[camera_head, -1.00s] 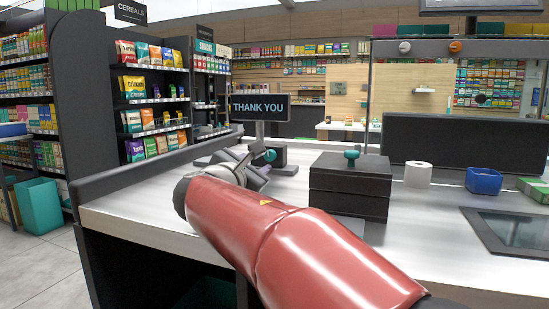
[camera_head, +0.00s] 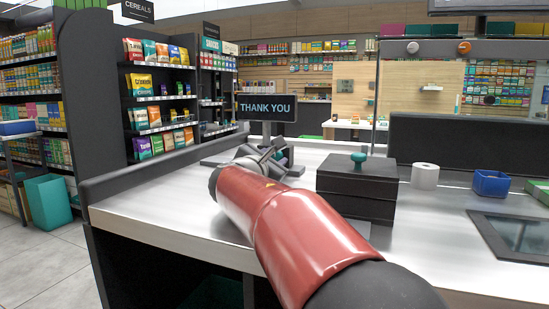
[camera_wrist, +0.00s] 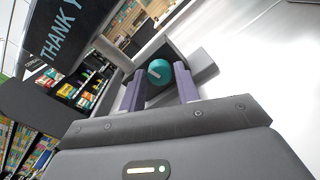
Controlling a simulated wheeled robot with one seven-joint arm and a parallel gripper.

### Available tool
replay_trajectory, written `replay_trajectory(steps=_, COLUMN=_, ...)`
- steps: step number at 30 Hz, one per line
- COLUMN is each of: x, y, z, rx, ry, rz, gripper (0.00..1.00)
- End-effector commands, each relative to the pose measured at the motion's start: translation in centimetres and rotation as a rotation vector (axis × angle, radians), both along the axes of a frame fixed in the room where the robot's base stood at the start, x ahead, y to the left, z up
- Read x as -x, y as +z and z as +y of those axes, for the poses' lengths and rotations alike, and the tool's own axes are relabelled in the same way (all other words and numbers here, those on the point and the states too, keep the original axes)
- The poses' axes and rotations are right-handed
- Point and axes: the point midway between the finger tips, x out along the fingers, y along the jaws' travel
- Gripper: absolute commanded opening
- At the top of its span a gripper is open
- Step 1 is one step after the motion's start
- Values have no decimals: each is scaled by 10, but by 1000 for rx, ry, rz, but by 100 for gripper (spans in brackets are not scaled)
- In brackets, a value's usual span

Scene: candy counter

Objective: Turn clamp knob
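A round teal knob (camera_wrist: 160,72) with a pale mark across its face is in the wrist view, fixed to a dark grey clamp block (camera_wrist: 200,64). My gripper (camera_wrist: 161,70) points at it with its two purple-grey fingers apart, one on each side of the knob. I cannot tell whether the fingers touch it. In the head view my gripper (camera_head: 268,157) is at the far left end of the counter, just below the THANK YOU sign (camera_head: 267,108). There the knob is hidden by the gripper.
A black box (camera_head: 356,187) topped by another teal knob (camera_head: 358,158) stands right of my arm. A paper roll (camera_head: 425,176), a blue bin (camera_head: 491,183) and a dark panel (camera_head: 515,235) are farther right. A raised dark edge (camera_head: 150,172) borders the counter's left side.

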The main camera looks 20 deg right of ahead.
Motion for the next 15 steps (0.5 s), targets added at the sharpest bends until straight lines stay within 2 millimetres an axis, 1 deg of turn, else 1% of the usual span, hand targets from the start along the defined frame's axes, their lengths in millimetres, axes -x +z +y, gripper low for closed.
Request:
replay_trajectory(steps=1, x=0, y=0, z=0, rx=0, ry=0, rz=0, gripper=25)
replay_trajectory(steps=3, x=0, y=0, z=0, rx=0, ry=0, rz=0, gripper=15)
replay_trajectory(steps=5, x=0, y=0, z=0, rx=0, ry=0, rz=0, gripper=9)
replay_trajectory(steps=7, x=0, y=2, z=0, rx=11, ry=0, rz=11, gripper=9)
replay_trajectory(steps=10, x=0, y=6, z=0, rx=87, ry=0, rz=91, gripper=9)
replay_trajectory(steps=12, x=0, y=5, z=1, rx=137, ry=1, rz=142, gripper=9)
replay_trajectory(steps=15, x=0, y=1, z=1, rx=167, ry=2, rz=170, gripper=9)
